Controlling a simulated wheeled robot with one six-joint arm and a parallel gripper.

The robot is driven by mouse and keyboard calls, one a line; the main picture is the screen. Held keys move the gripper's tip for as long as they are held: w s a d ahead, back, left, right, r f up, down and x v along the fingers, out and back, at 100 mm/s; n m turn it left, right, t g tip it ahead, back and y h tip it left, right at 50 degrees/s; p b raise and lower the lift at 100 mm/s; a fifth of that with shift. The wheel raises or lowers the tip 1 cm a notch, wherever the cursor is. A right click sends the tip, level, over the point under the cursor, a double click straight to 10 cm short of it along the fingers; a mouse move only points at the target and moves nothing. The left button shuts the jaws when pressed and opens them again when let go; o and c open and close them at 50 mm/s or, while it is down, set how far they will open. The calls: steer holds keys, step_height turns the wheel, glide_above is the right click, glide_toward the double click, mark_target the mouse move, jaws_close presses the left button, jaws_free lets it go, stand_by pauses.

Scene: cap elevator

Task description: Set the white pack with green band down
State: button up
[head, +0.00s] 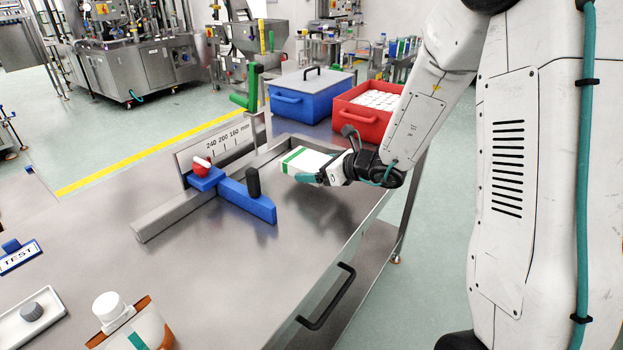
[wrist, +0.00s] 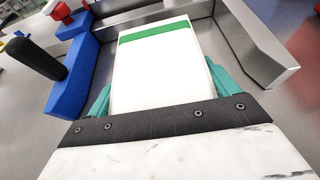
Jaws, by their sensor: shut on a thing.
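The white pack with green band (head: 307,160) is held in my gripper (head: 314,178), near the back right of the steel table. In the wrist view the pack (wrist: 155,75) lies between the two teal fingers (wrist: 160,93), its green band at the far end. The pack's far end is close to the metal rail of the fixture; I cannot tell whether it touches the rail or whether its underside touches the table. The blue stop (head: 247,199) with a black handle is to the left of the pack, apart from it.
A scale plate (head: 217,152) with a red knob before it stands behind the blue stop. A blue lidded box (head: 309,95) and a red crate (head: 363,119) of white packs stand at the back. A white-capped bottle (head: 113,309) is front left. The table's middle is clear.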

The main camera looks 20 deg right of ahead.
steer(key=shift+w+a, duration=0.3)
steer(key=shift+a, duration=0.15)
steer(key=shift+w+a+f, duration=0.1)
steer(key=shift+a+f, duration=0.05)
steer(key=shift+f, duration=1.65)
steer(key=shift+f, duration=0.1)
steer(key=shift+f, duration=0.1)
steer(key=o, duration=1)
